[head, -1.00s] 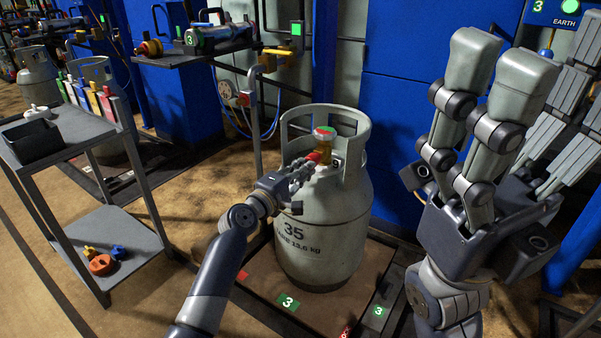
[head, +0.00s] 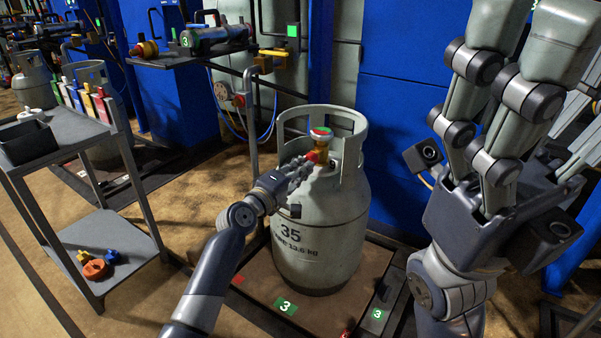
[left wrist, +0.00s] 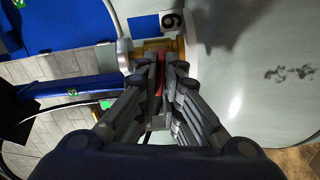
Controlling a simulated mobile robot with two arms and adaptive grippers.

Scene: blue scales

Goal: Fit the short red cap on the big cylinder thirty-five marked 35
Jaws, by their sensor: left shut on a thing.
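The big grey cylinder marked 35 (head: 320,225) stands upright on a platform, with an open collar around its valve (head: 325,152). My left gripper (head: 303,168) reaches in from the left at the collar opening, shut on the short red cap (head: 313,157) beside the valve's side outlet. In the left wrist view the red cap (left wrist: 159,78) shows as a strip between the fingers, against the brass valve; its seating is hidden. My right gripper (head: 530,60) is raised at the right, empty, fingers spread, tips cut off above.
A blue cabinet (head: 400,120) stands behind the cylinder. The floor between cart and platform is clear.

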